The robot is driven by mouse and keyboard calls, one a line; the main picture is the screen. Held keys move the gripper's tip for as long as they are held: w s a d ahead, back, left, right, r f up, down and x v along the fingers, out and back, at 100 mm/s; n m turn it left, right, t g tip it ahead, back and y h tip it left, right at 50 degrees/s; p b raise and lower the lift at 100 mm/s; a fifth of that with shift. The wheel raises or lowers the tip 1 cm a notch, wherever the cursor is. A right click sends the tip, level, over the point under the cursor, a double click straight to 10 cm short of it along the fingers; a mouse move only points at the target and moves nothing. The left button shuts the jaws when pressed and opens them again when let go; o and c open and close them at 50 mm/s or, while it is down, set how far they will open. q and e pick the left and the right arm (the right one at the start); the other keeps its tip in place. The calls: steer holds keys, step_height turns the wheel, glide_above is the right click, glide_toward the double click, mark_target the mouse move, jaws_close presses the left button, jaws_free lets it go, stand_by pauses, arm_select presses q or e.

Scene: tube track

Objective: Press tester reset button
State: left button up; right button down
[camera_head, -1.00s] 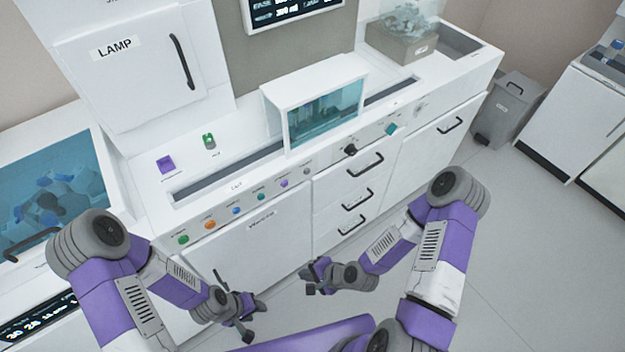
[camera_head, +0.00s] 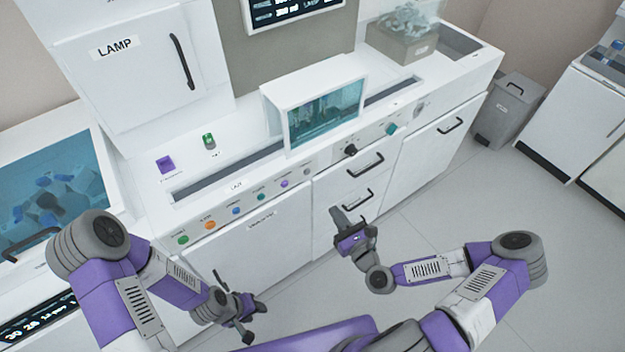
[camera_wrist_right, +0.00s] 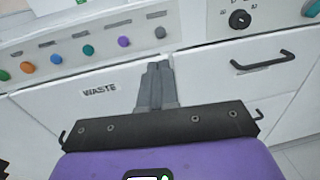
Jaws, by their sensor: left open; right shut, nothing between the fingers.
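A row of small round buttons runs along the counter's front edge: green (camera_head: 183,239), orange (camera_head: 210,225), blue (camera_head: 236,211), teal (camera_head: 261,197), purple (camera_head: 284,184) and grey (camera_head: 307,171). Their labels are too small to read, so I cannot tell which one is the tester reset. A larger teal button (camera_head: 391,129) sits further right. My right gripper (camera_head: 336,212) is shut and empty in front of the drawers, below the row. In the right wrist view its closed fingers (camera_wrist_right: 158,72) point towards the panel, below the purple button (camera_wrist_right: 124,42) and grey button (camera_wrist_right: 160,32). My left gripper (camera_head: 254,321) is open, low at the left.
A black knob (camera_head: 350,151) and drawer handles (camera_head: 366,165) stand out from the cabinet front. A glass-fronted box (camera_head: 325,112) stands on the counter. A waste door (camera_wrist_right: 90,110) lies below the buttons.

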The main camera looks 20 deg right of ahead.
steer(key=b, duration=0.5)
glide_toward(308, 173)
steer(key=x, duration=0.5)
steer(key=shift+w+a+r, duration=0.1)
steer(key=shift+w+a, duration=0.1)
steer(key=shift+w, duration=0.05)
steer(key=shift+w+a, duration=0.15)
steer(key=shift+w, duration=0.4)
